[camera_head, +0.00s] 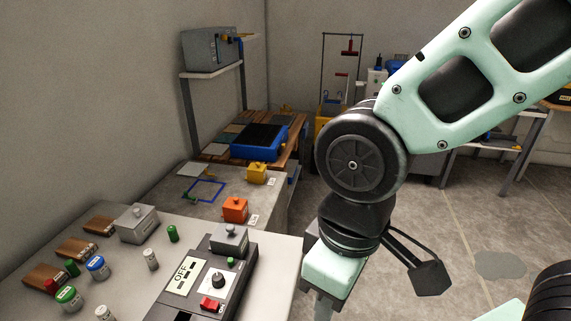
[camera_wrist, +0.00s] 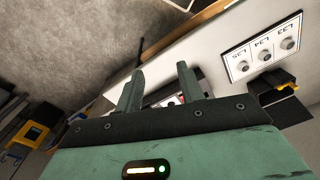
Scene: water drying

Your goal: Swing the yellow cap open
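I cannot tell for sure which thing is the yellow cap. In the wrist view, a small yellow and black part (camera_wrist: 275,79) sits on the pale panel's edge at the right, below three round knobs. My gripper (camera_wrist: 158,82) shows with its two fingers apart and nothing visible held between them. The yellow and black part is to the right of the fingers, apart from them. In the head view, a yellow block (camera_head: 257,174) with a knob on top stands on the grey table. My gripper's fingers are mostly out of that view, below my wrist.
A blue tray (camera_head: 258,142) lies farther back. In the wrist view, a white label plate (camera_wrist: 262,49) carries the knobs. Open floor (camera_head: 500,230) lies right.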

